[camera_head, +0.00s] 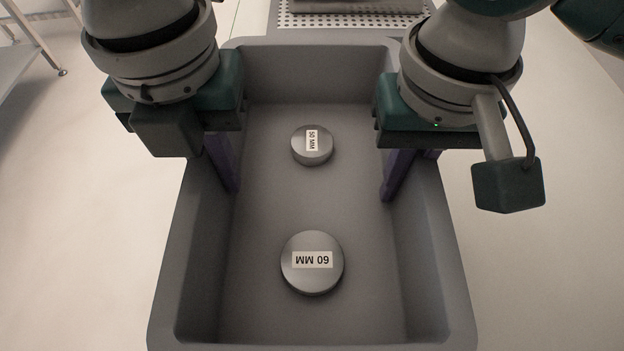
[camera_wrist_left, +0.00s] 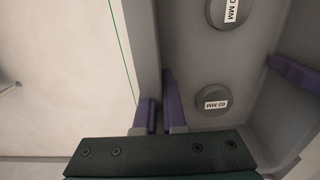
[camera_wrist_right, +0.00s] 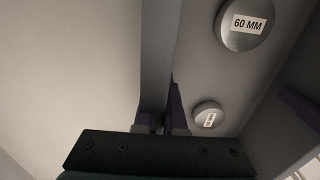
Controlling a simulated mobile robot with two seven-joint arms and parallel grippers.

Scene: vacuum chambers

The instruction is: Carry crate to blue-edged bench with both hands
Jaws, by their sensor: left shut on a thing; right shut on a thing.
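The grey crate (camera_head: 310,322) fills the middle of the head view and looks level. Inside it lie two round metal discs, one labelled 50 MM (camera_head: 312,146) toward the far end and a larger one labelled 60 MM (camera_head: 312,264) nearer to me. My left gripper (camera_head: 226,180) is shut on the crate's left wall, with its purple fingers on either side of the wall in the left wrist view (camera_wrist_left: 160,115). My right gripper (camera_head: 396,178) is shut on the right wall, its fingers straddling it in the right wrist view (camera_wrist_right: 163,115). No blue edge is visible.
A perforated metal plate (camera_head: 350,22) with a grey block on it lies beyond the crate's far end. A metal-legged table or rack (camera_head: 35,40) stands at the far left. Pale floor shows left of the crate, with a thin green line in the left wrist view.

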